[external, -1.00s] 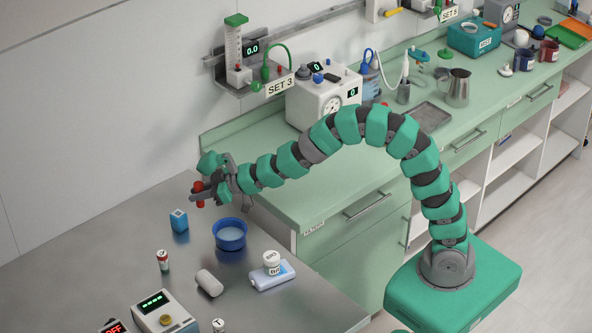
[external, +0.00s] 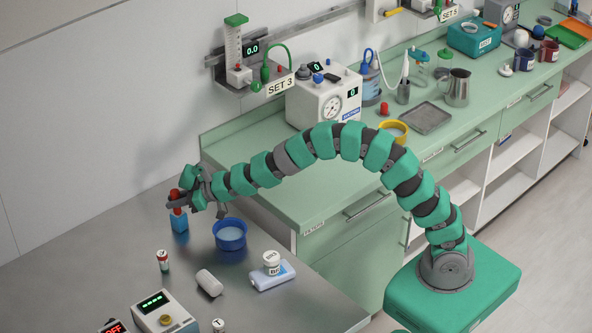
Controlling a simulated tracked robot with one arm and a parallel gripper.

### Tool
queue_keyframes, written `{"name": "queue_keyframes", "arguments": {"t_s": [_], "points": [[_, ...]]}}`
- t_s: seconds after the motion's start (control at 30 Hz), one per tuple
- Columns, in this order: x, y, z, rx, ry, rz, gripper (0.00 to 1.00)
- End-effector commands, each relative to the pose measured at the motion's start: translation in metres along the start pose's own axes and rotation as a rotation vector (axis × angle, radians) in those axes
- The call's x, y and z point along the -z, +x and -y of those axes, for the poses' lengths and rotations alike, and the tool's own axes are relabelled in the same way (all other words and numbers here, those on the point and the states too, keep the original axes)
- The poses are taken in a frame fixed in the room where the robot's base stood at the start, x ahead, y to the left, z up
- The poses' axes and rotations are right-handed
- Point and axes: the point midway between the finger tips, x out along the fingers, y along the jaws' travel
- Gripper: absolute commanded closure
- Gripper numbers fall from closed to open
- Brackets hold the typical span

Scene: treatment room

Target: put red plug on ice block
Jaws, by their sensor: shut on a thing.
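My gripper (external: 178,201) is shut on the red plug (external: 176,196), over the left part of the steel table. The plug shows as a small red upright piece between the fingers. I cannot tell whether plug and block touch. A pale blue slab (external: 283,278) lies farther right with a white labelled jar (external: 271,259) on it. Which of the two is the ice block is not clear from the picture.
A blue bowl (external: 230,240) stands close to the right of the blue block. A white cylinder (external: 209,282), a small red-and-white vial (external: 163,260) and a device with a green display (external: 160,312) are nearer the front. Table left of the block is clear.

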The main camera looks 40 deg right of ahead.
Motion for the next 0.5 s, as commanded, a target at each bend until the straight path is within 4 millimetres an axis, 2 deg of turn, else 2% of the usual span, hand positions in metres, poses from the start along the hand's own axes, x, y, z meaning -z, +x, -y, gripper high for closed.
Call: {"name": "queue_keyframes", "arguments": {"t_s": [0.33,0.37,0.4,0.43,0.5], "points": [[-0.0025,0.001,-0.0001,0.0,0.0,-0.001,1.0],[-0.0024,0.0009,0.0001,0.0,-0.001,-0.001,0.74],[-0.0021,0.0008,0.0001,0.0,0.0,-0.002,0.63],[-0.0021,0.0008,0.0001,0.0,0.0,-0.002,0.58],[-0.0021,0.0008,0.0001,0.0,0.0,-0.002,0.58]]}}
